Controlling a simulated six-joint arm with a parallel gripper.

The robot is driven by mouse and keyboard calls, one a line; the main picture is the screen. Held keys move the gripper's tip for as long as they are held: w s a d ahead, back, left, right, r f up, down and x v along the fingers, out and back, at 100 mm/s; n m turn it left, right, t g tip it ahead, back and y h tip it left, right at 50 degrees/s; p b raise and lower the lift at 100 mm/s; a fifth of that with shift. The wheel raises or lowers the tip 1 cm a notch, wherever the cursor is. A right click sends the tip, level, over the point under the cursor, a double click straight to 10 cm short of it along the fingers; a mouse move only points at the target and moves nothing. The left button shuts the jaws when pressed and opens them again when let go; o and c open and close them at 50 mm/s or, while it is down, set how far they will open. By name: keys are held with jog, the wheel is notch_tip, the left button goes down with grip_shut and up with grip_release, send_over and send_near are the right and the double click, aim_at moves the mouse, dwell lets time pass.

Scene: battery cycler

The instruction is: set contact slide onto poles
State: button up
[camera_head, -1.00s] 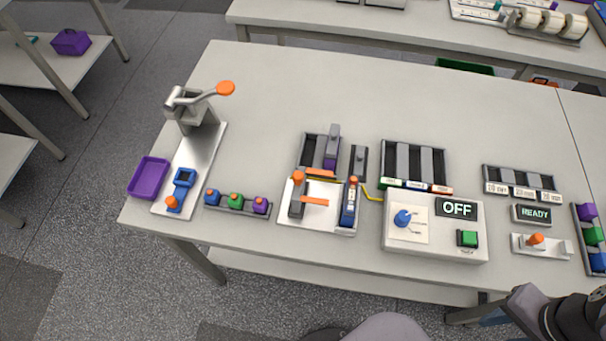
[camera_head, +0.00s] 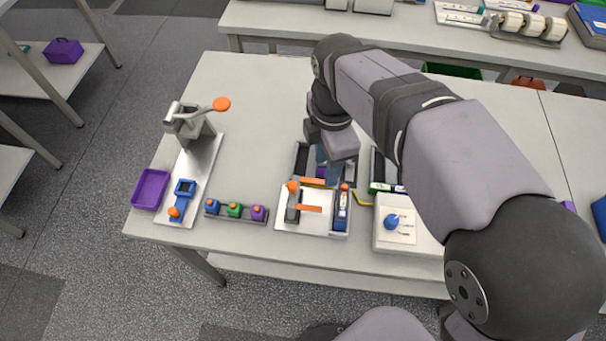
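The contact fixture (camera_head: 317,229) is a pale plate on the table with orange strips (camera_head: 309,208). A grey slide with an orange knob (camera_head: 293,187) is at its left side. A blue block with an orange top (camera_head: 341,211) stands at its right side. I cannot tell for sure which part is the contact slide. My gripper (camera_head: 331,172) points down over the dark tray (camera_head: 301,160) just behind the fixture. Its fingers are small and partly merge with the tray, so their opening and any hold are unclear. The poles are not clearly distinguishable.
The cycler box with a blue knob (camera_head: 391,221) stands right of the fixture, partly hidden by my arm. Left are a rack of coloured pieces (camera_head: 235,211), a lever press (camera_head: 190,122) and a purple tray (camera_head: 150,189). The table behind the rack is clear.

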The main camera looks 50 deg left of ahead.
aim_at(293, 185)
jog(key=s+a+n, duration=0.1)
jog(key=s, duration=0.1)
jog(key=s+a+n, duration=0.1)
jog(key=s, duration=0.1)
jog(key=s+a+r+n, duration=0.1)
jog(key=s, duration=0.1)
jog(key=shift+a+r+n, duration=0.1)
jog(key=shift+a+n, duration=0.25)
jog(key=shift+n, duration=0.05)
jog(key=shift+f+p, duration=1.3)
jog(key=shift+f, duration=2.4)
jog(key=shift+c, duration=0.3)
